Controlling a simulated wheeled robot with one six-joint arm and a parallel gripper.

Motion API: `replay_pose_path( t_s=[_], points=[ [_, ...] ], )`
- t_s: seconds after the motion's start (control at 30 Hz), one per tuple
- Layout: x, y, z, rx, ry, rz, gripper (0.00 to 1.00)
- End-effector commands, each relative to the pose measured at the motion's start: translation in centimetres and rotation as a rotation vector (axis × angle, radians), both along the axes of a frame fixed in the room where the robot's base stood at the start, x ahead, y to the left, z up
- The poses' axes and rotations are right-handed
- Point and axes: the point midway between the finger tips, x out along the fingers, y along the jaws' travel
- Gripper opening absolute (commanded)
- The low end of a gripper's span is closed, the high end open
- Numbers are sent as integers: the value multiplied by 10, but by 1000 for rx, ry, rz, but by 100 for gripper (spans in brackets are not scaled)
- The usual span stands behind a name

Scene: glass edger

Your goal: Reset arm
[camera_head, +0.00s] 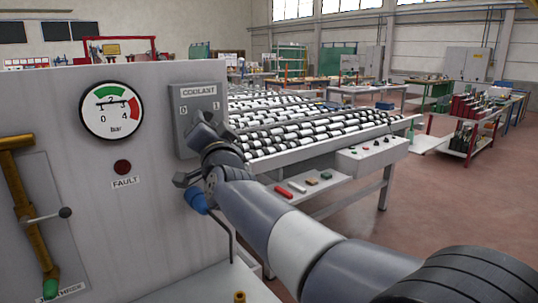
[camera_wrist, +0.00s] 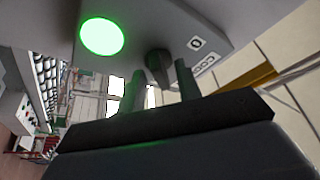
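The grey COOLANT switch box (camera_head: 198,105) is fixed to the machine panel, marked 0 and 1. In the wrist view its face shows a lit green lamp (camera_wrist: 101,36) and a dark rotary knob (camera_wrist: 159,62). My gripper (camera_wrist: 162,80) is open, its two fingers spread, with the knob showing between them. Gaps show beside the knob; I cannot tell whether either finger touches it. In the head view my gripper (camera_head: 205,133) is close to the lower right of the box, and it and my wrist hide the knob and lamp.
The panel carries a pressure gauge (camera_head: 111,110), a dark red FAULT lamp (camera_head: 123,167) and a yellow lever (camera_head: 22,205) at left. A blue part (camera_head: 195,200) sits just below my wrist. A roller conveyor table (camera_head: 340,160) stands behind my arm. The floor at right is open.

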Motion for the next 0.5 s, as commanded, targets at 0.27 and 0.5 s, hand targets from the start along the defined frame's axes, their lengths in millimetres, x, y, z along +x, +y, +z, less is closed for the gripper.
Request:
replay_pose_path(
  t_s=[0.27, 0.5],
  points=[
    [-35, -14, -12, 2, 0, 1, 33],
    [-70, -28, -24, 3, 0, 2, 33]
  ],
)
